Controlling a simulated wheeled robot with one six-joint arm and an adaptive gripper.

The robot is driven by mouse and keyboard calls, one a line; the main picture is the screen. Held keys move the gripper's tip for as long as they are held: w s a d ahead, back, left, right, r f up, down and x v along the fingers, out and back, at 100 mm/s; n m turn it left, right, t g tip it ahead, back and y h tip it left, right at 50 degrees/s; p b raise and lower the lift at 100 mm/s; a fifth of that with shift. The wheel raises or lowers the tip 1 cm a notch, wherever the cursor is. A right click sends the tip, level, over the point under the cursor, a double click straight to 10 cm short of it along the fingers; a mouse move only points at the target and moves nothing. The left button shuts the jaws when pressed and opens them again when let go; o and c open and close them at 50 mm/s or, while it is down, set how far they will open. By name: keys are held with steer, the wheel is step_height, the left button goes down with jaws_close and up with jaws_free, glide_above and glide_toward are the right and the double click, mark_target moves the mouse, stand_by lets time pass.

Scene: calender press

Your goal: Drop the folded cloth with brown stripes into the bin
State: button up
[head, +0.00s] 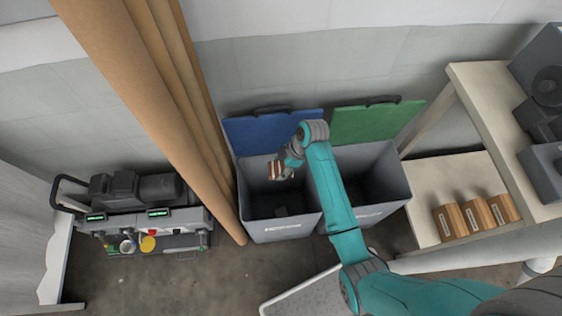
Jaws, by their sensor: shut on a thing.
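My gripper (286,166) is shut on the folded cloth with brown stripes (275,170), a small brown and white bundle. It holds the cloth over the open mouth of the left grey bin (280,232), which has a raised blue lid (262,134). A second grey bin (385,165) with a raised green lid (375,122) stands to the right, partly hidden behind my teal arm. The fingertips are small and partly hidden.
Tall brown rolls or poles (165,85) lean just left of the bins. A cart with grey equipment (150,205) stands farther left. A pale shelf (470,175) with several brown boxes (474,214) is at the right. A light panel (300,296) lies below the bins.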

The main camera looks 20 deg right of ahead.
mark_target(282, 171)
steer(key=shift+f, duration=1.95)
steer(key=o, duration=1.2)
steer(key=shift+c, duration=0.2)
steer(key=shift+r, duration=0.15)
steer(key=v, duration=1.1)
steer(key=shift+r, duration=0.4)
